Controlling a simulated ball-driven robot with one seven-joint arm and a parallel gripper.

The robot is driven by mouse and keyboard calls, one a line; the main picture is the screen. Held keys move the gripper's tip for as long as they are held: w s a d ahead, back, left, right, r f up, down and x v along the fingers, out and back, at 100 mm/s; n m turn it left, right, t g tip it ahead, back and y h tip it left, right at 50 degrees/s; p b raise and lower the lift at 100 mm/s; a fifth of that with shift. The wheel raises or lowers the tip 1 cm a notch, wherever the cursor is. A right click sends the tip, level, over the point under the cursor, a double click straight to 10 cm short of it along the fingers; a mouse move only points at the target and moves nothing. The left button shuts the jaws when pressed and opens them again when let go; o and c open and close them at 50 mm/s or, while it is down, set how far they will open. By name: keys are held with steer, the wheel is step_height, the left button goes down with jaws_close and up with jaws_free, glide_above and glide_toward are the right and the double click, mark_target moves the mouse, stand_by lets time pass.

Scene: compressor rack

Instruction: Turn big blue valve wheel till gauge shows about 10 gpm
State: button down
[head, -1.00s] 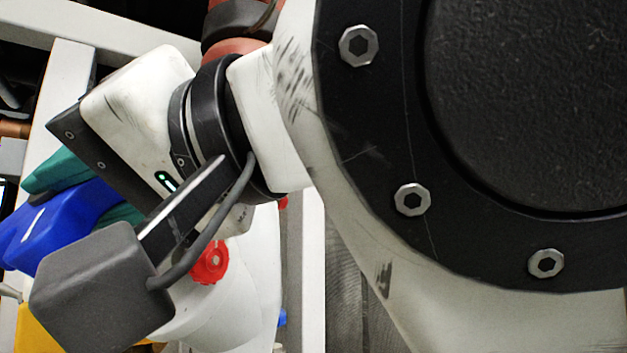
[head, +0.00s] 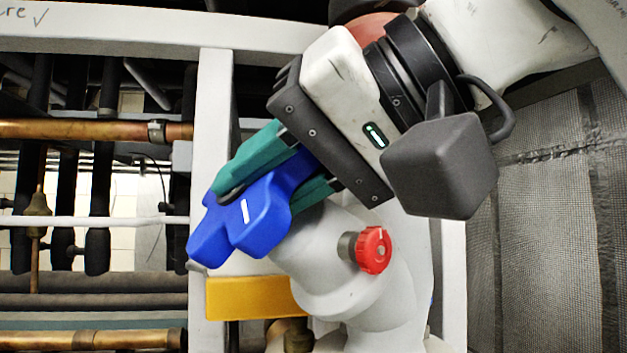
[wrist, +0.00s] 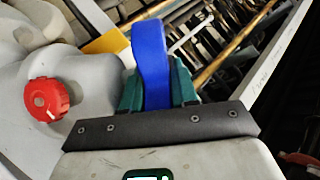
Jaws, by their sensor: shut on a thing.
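The big blue valve wheel (head: 267,222) has thick lobes and a white mark on its face. It sits on the grey valve body (head: 397,303) in the head view. My gripper (head: 272,185) has teal fingers, one on each side of a blue lobe, and is shut on it. In the wrist view the blue wheel (wrist: 150,62) stands edge-on between the teal fingers of my gripper (wrist: 156,85). Part of the wheel is hidden behind the fingers. No gauge face or reading shows in either view.
A small red knob (head: 374,250) sticks out of the valve body, below my wrist. A yellow block (head: 250,298) is below the wheel. A white frame post (head: 212,110) and copper pipes (head: 85,129) are on the left. A grey mesh panel (head: 555,220) is on the right.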

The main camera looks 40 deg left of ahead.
steer(key=c, duration=1)
jaws_free()
steer(key=shift+o, duration=0.2)
steer(key=shift+d, duration=0.1)
steer(key=b+v, duration=0.2)
steer(key=v, duration=0.8)
steer(key=shift+d+r+b, duration=0.2)
steer(key=shift+d+b, duration=0.15)
steer(key=shift+b, duration=0.05)
steer(key=shift+w, duration=0.1)
